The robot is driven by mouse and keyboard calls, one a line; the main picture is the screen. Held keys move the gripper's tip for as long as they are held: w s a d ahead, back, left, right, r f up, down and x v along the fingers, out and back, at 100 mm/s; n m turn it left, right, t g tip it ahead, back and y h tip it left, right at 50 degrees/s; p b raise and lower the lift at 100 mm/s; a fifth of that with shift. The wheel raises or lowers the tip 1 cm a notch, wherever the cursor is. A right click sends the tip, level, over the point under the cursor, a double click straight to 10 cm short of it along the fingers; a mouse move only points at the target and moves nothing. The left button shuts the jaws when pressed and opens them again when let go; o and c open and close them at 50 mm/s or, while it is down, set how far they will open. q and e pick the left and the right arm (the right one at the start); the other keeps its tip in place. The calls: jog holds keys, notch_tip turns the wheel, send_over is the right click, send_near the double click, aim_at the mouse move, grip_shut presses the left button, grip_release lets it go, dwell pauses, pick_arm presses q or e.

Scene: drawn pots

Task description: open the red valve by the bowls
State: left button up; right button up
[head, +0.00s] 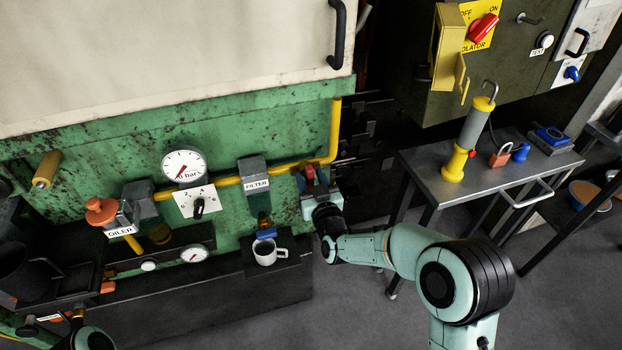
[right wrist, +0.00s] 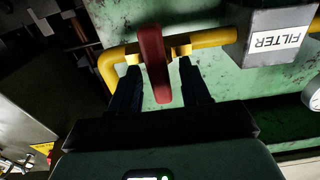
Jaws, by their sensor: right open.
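The red valve is a lever (right wrist: 153,64) set on the yellow pipe beside the box marked FILTER (right wrist: 270,40). In the right wrist view the lever stands across the line of the pipe. In the head view the red lever (head: 309,176) is partly hidden by my right gripper (head: 305,184). In the right wrist view my right gripper (right wrist: 158,72) is open, with one dark finger on each side of the lever. Gaps show between the lever and the fingers. My left gripper is not clearly visible; only part of my arm shows at lower left.
A white mug (head: 267,252) stands on the dark ledge below the filter. Open floor lies in front.

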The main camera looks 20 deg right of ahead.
grip_shut()
